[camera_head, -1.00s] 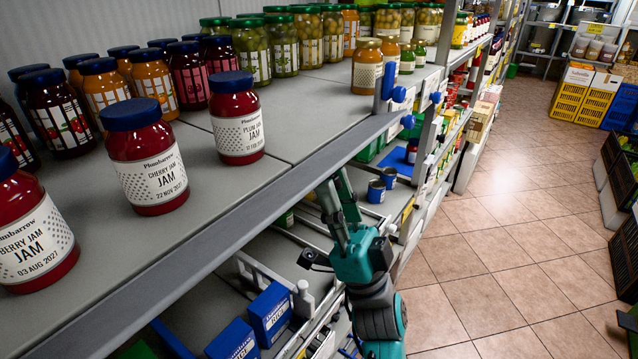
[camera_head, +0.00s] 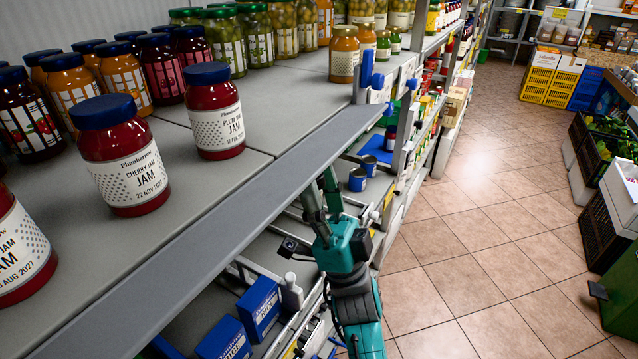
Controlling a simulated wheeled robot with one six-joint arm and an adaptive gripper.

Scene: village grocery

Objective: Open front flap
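The front flap (camera_head: 215,235) is a long grey strip along the front edge of the upper shelf. It slants outward and shows a broad face, with its far end beside a blue-knobbed upright. My gripper (camera_head: 322,188) is at the outer edge of the flap, towards its far half, and reaches up from below. Its fingertips are partly hidden by the flap, so I cannot tell whether they touch it or how far apart they are. Nothing is visibly held.
Jam jars (camera_head: 128,158) stand on the upper shelf (camera_head: 205,185) behind the flap. Blue boxes (camera_head: 260,305) and blue tins (camera_head: 358,180) sit on the lower shelf near my arm. The tiled aisle floor (camera_head: 470,250) to the right is clear; crates (camera_head: 605,230) line its far side.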

